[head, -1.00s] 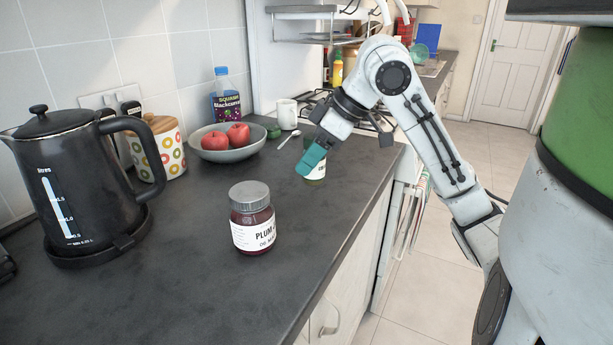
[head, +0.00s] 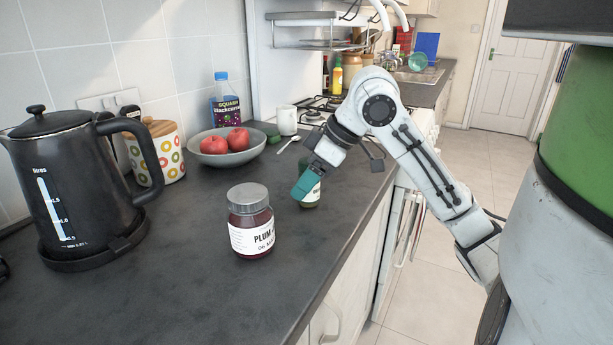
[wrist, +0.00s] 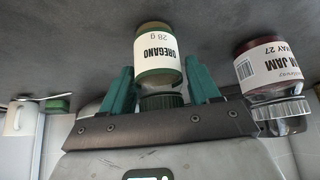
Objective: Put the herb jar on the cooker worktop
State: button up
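The herb jar (wrist: 158,52) has a white label reading OREGANO and a dark green lid. In the head view my gripper (head: 303,188) hides part of the jar (head: 313,194), which is over the dark counter. I cannot tell whether its base touches the counter. The cooker (head: 322,106) with its black hob is at the far end of the counter, partly hidden by my arm.
A plum jam jar (head: 251,222) stands near my gripper, and also shows in the wrist view (wrist: 270,72). A kettle (head: 75,190), a patterned canister (head: 166,155), a fruit bowl (head: 226,158), a squash bottle (head: 226,108) and a white mug (head: 287,120) stand along the wall.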

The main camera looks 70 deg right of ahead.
jog(key=shift+o, duration=1.2)
jog(key=shift+r, duration=0.15)
jog(key=shift+s+r, duration=0.1)
jog(key=shift+r, duration=0.2)
jog(key=p+v, duration=0.3)
jog(key=v, duration=0.8)
jog(key=shift+s+r, duration=0.15)
jog(key=shift+r, duration=0.1)
